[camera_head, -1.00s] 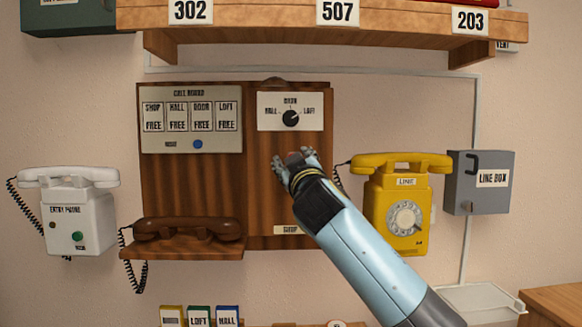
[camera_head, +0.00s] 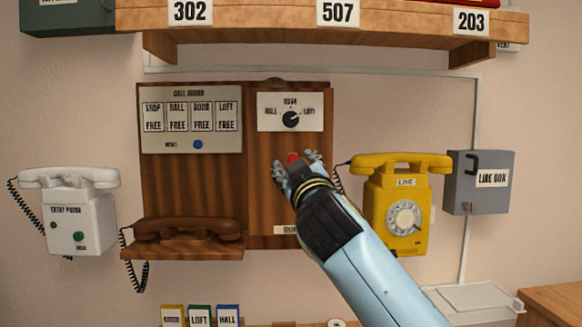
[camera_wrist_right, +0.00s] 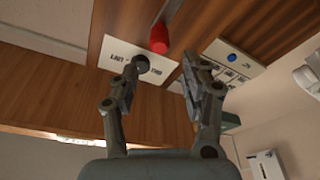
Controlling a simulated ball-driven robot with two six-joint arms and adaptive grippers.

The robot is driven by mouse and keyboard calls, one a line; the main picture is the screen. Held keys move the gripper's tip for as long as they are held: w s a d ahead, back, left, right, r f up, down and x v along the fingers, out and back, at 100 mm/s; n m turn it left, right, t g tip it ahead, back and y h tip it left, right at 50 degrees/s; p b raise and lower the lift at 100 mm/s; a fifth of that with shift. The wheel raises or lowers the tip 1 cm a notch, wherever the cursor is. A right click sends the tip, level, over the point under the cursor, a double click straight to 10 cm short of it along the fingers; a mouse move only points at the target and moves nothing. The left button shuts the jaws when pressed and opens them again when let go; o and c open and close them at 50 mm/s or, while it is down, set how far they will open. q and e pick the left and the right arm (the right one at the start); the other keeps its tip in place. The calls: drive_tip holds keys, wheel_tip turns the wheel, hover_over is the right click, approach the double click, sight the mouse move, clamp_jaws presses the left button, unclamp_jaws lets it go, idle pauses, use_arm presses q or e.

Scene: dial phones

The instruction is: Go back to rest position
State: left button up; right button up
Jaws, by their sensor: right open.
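My right gripper (camera_head: 297,168) is in front of the wooden call board's right panel (camera_head: 285,200), below the dial plate. Its fingers are spread with nothing between them; the right wrist view shows both fingers (camera_wrist_right: 160,85) apart. A red knob or button (camera_head: 293,159) shows at the fingertips in the head view. In the right wrist view the red piece (camera_wrist_right: 159,38) stands out from the panel, beyond the fingers and not gripped. The black dial (camera_head: 291,119) sits on its white plate above. My left gripper is not in view.
A white phone (camera_head: 75,215) hangs at left, a yellow dial phone (camera_head: 400,205) right of my arm. A brown handset (camera_head: 188,229) lies on a small ledge. A grey line box (camera_head: 480,182) is at right. A wooden shelf (camera_head: 270,20) overhangs the board.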

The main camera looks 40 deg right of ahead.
idle(0.3)
wheel_tip(320, 180, down, 28)
drive_tip(key=s+n+g+y+b, duration=0.1)
drive_tip(key=s+g+y+b, duration=0.15)
drive_tip(key=g, duration=0.25)
drive_tip(key=s+a+f+g+y+b, duration=0.15)
drive_tip(key=s+f, duration=0.35)
drive_tip(key=f, duration=0.8)
drive_tip(key=s+f+g+y+b, duration=0.1)
drive_tip(key=s+f+g, duration=0.35)
drive_tip(key=f, duration=0.75)
drive_tip(key=s+a+f+g, duration=0.1)
drive_tip(key=s+f+g, duration=0.1)
drive_tip(key=s+f, duration=1.35)
drive_tip(key=s+a+f+m+g+y, duration=0.1)
drive_tip(key=s+f, duration=0.4)
drive_tip(key=s, duration=0.8)
drive_tip(key=s+a+f+m+g+y+b, duration=0.1)
drive_tip(key=s+f+g, duration=0.2)
drive_tip(key=s, duration=1)
wheel_tip(320, 180, down, 2)
drive_tip(key=shift+f+g+b, duration=0.2)
drive_tip(key=shift+g+b, duration=0.1)
drive_tip(key=shift+g, duration=0.1)
